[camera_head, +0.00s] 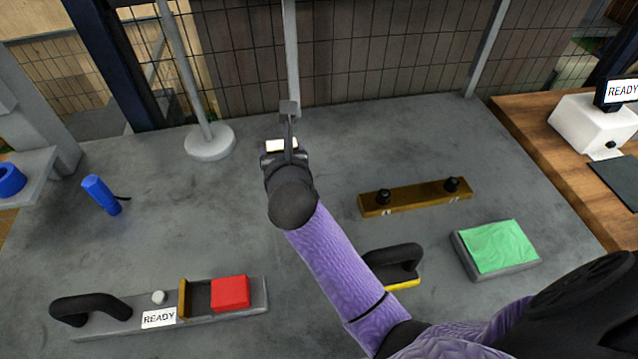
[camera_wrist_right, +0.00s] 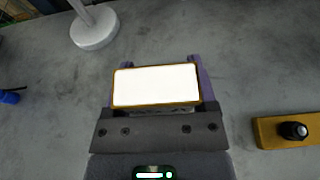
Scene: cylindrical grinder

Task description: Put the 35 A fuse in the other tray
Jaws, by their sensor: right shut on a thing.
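My right gripper (camera_head: 285,158) is above the grey table near the middle back. It is shut on a white-faced block (camera_head: 281,145) with a thin yellow-brown edge. The right wrist view shows the block (camera_wrist_right: 156,85) between the two purple fingers, its bright white face toward the camera. I read no marking on it, so I cannot tell whether it is the 35 A fuse. I cannot pick out a fuse tray for certain in either view. My left gripper is not in view.
A white pole base (camera_head: 209,142) stands left of my gripper. A brass bar with black knobs (camera_head: 415,197), a green cloth on a grey block (camera_head: 500,245) and a black handle (camera_head: 394,261) are right. A fixture with a red block (camera_head: 230,293) and a blue cylinder (camera_head: 100,194) are left.

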